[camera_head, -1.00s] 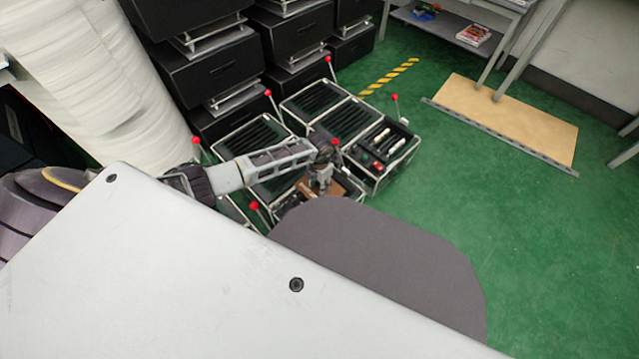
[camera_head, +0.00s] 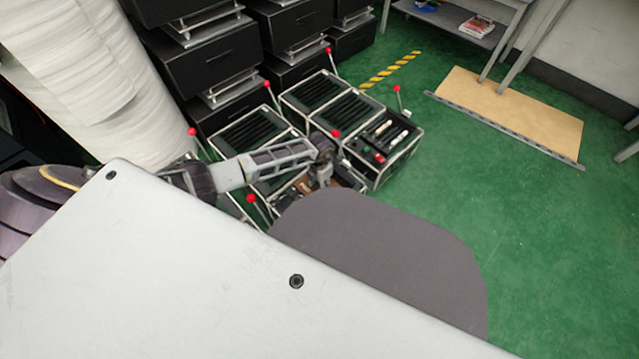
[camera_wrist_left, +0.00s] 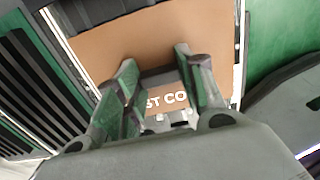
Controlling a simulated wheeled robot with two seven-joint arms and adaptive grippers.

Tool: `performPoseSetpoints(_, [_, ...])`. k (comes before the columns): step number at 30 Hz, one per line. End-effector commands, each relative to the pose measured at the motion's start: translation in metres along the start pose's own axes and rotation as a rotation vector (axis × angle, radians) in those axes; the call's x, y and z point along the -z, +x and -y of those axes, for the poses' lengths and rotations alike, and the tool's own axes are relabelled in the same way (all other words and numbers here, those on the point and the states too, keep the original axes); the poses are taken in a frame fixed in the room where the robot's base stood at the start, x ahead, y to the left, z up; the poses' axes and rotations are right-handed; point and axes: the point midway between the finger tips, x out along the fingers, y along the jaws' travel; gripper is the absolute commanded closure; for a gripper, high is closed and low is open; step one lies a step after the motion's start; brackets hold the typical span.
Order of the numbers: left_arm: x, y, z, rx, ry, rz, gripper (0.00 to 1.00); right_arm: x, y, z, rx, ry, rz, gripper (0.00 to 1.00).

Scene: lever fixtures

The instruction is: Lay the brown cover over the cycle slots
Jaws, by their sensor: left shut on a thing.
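The brown cover (camera_wrist_left: 105,50) fills the middle of the left wrist view, with white lettering reading "ST CO" partly hidden by my fingers. In the head view only small brown patches of it (camera_head: 302,185) show below my wrist. My left gripper (camera_wrist_left: 157,62) is shut on the cover, its two fingers spread across a dark bar on it; it also shows in the head view (camera_head: 321,182). Black slotted panels (camera_wrist_left: 30,90) lie beside the cover in the wrist view. I cannot tell which are the cycle slots, or whether the cover touches what lies beneath. My right gripper is out of view.
Several levers with red knobs (camera_head: 267,84) stand up around the slotted fixtures (camera_head: 316,90). A box with small parts (camera_head: 385,138) is to the right. Black drawer units (camera_head: 210,65) stand behind. Green floor at the right is clear up to a tan board (camera_head: 510,115).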

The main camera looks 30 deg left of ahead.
Motion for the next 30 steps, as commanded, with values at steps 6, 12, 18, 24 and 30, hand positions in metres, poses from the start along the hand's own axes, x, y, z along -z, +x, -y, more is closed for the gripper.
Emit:
performPoseSetpoints(6, [-0.0003, 0.0031, 0.0000, 0.000, 0.000, 0.000, 0.87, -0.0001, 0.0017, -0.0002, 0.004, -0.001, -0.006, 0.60])
performPoseSetpoints(12, [-0.0003, 0.0028, 0.0000, 0.000, 0.000, 0.000, 0.87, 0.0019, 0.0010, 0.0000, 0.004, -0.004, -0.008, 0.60])
performPoseSetpoints(18, [-0.0002, 0.0028, -0.0001, 0.000, 0.000, 0.000, 0.41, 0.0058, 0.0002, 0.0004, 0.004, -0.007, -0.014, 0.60])
performPoseSetpoints(24, [-0.0001, 0.0029, -0.0001, 0.000, 0.000, 0.000, 0.36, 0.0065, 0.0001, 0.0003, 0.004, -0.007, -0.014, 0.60])
performPoseSetpoints(30, [0.0001, 0.0027, -0.0002, 0.000, 0.000, -0.001, 0.36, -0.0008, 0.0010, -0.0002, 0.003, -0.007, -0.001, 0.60])
